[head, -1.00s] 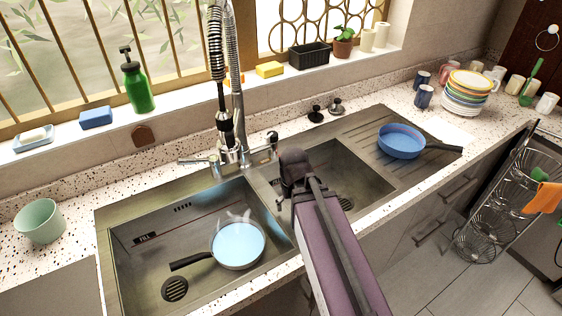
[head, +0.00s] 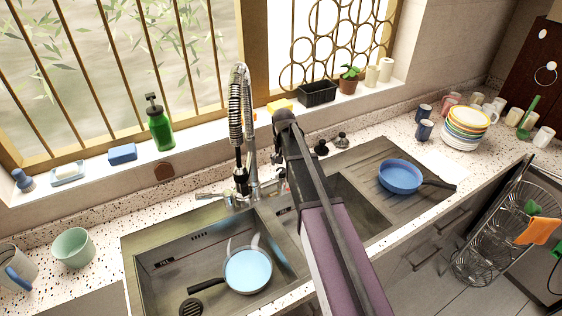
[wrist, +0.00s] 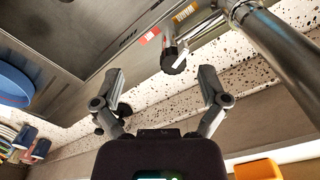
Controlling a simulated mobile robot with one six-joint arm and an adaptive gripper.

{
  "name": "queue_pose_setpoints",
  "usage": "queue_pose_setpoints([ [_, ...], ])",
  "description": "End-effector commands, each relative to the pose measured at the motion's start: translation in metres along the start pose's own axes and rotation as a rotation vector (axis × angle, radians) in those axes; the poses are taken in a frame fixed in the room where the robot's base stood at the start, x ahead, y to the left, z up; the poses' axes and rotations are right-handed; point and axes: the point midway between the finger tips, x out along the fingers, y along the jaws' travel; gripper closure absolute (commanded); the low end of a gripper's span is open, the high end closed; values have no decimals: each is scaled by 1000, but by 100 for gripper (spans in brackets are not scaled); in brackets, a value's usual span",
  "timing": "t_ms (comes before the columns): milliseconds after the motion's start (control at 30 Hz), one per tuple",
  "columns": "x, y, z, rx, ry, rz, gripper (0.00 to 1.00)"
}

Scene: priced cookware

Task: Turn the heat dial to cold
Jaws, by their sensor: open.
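In the wrist view a dark round knob (wrist: 175,60), which looks like the heat dial, sits at the end of a chrome arm of the faucet (wrist: 283,55). A red and white mark (wrist: 150,37) is close to it. My gripper (wrist: 160,73) is open and empty, its two fingers on either side of the dial in the picture; no contact shows. In the head view the faucet (head: 240,140) stands behind the sink. My gripper (head: 285,118) is just right of it there; its fingers and the dial are hidden by my arm.
A pan of water (head: 248,270) with white wisps above it is in the left basin (head: 175,255). A blue pan (head: 401,176) rests on the drainboard. Two dark knobs (head: 321,147) (head: 342,140) stand behind the sink. Sponges, a planter and a green bottle (head: 159,125) line the sill.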

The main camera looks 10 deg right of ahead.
Motion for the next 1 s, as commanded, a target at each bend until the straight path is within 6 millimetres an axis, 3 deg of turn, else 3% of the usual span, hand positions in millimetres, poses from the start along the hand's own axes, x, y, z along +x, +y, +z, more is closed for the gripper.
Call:
queue_pose_setpoints([
  [33, -18, -6, -18, 15, 0, 1, 6],
  [100, -27, -10, -31, 35, 0, 2, 6],
  [300, -43, -18, -55, 75, 0, 5, 6],
  [1000, -39, -19, -59, 85, 0, 5, 6],
])
